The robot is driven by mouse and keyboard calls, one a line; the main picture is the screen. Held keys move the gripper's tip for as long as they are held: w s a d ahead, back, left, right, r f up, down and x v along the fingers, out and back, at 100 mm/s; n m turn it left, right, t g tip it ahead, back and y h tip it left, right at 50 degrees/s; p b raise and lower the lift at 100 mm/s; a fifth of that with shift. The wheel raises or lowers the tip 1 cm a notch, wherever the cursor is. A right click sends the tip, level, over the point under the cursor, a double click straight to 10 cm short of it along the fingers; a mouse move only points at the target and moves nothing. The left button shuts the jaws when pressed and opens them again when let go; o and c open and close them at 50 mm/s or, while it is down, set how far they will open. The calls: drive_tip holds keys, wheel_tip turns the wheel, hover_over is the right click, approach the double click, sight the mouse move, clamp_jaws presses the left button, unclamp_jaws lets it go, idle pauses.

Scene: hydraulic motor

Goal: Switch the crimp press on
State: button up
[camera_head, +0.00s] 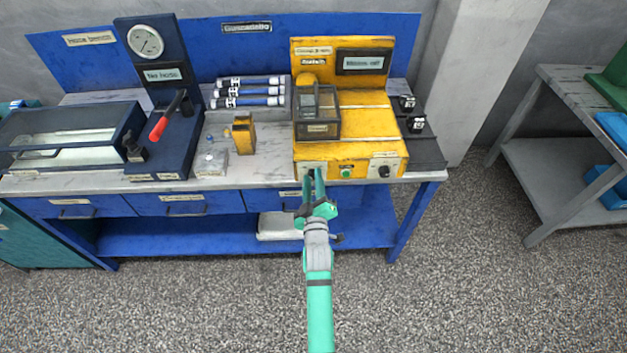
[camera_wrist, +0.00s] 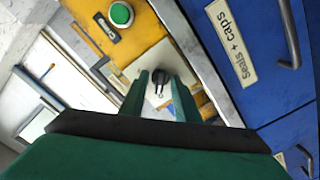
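The yellow crimp press (camera_head: 350,150) stands on the right part of the bench. Its dark display (camera_head: 363,62) appears to read "Mains off". A black switch on a pale plate sits at the left of its front panel; in the wrist view the switch (camera_wrist: 160,77) shows between my fingertips. My gripper (camera_head: 313,176) is open in front of that switch, and its green fingers also show in the wrist view (camera_wrist: 160,88). I cannot tell whether they touch the switch. In the head view my fingers partly cover it.
A green button (camera_head: 347,172) and a black knob (camera_head: 384,171) sit further right on the panel. Blue drawers (camera_head: 181,203) lie below the bench top. A red-handled device (camera_head: 165,130) and a rack of hoses (camera_head: 248,92) stand left. The floor (camera_head: 220,305) in front is clear.

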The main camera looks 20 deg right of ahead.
drive_tip(key=shift+c, duration=0.6)
clamp_jaws()
drive_tip(key=shift+d+m, duration=0.1)
drive_tip(key=shift+m, duration=0.2)
drive_tip(key=m, duration=0.3)
drive_tip(key=shift+m, duration=0.3)
drive_tip(key=m, duration=0.3)
drive_tip(key=shift+m, duration=0.4)
drive_tip(key=m, duration=0.5)
drive_tip(key=shift+m, duration=2.4)
drive_tip(key=c, duration=0.6)
unclamp_jaws()
clamp_jaws()
